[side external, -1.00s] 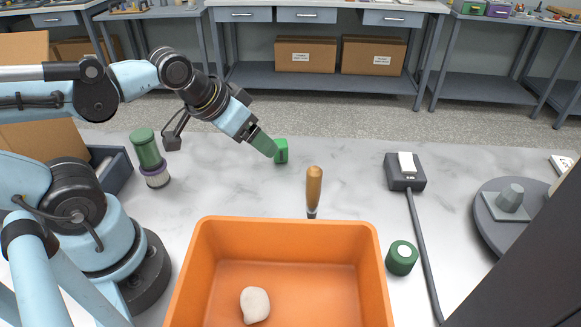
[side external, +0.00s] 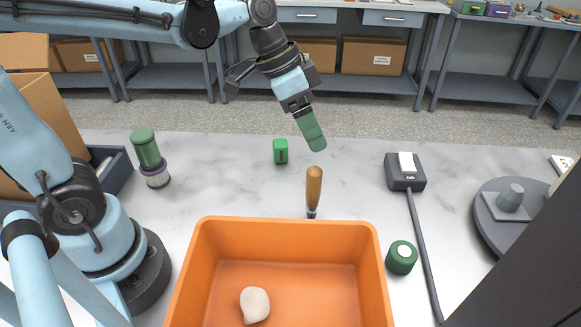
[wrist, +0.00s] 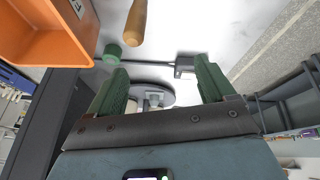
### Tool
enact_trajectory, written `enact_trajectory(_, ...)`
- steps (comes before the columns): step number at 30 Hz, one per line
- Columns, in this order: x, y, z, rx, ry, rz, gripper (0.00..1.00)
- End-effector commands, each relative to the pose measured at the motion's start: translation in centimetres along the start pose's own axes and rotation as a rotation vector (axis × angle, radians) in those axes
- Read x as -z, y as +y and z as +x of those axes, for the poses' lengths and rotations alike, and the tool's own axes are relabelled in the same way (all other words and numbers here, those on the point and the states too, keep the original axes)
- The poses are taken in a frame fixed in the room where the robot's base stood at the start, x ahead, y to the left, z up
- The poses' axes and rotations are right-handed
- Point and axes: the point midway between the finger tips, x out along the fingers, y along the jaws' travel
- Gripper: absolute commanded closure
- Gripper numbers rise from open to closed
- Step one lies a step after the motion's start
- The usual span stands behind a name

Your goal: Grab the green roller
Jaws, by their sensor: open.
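A short green roller (side external: 402,258) with a white end face sits on the table just right of the orange bin. In the wrist view the green roller (wrist: 112,52) shows beyond the left finger, close to the bin. My gripper (side external: 315,138) hangs in the air above the table, behind the wooden handle, well away from the roller. In the wrist view my gripper (wrist: 161,68) has its green fingers spread wide with nothing between them.
An orange bin (side external: 285,226) holding a pale lump stands in front. A wooden-handled tool (side external: 314,185) stands behind it. A green block (side external: 280,151), a green-and-purple stack (side external: 146,150), a switch box (side external: 405,175) with a cable and a grey turntable (side external: 485,212) are also around.

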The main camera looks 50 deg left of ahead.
Motion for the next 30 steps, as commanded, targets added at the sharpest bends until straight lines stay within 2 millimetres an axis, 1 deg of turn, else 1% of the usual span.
enact_trajectory(1, 1.1, 0.1, 0.5, -0.043, -0.009, 0.047, 0.17)
enact_trajectory(6, 4.1, 0.7, 2.1, -0.192, -0.023, 0.218, 0.17)
enact_trajectory(15, 8.3, 1.9, 5.8, -0.466, 0.022, 0.538, 0.17)
enact_trajectory(18, 9.3, 2.2, 7.3, -0.557, 0.057, 0.648, 0.17)
enact_trajectory(24, 10.4, 2.9, 10.3, -0.734, 0.159, 0.869, 0.17)
enact_trajectory(30, 10.5, 3.5, 13.2, -0.891, 0.293, 1.076, 0.17)
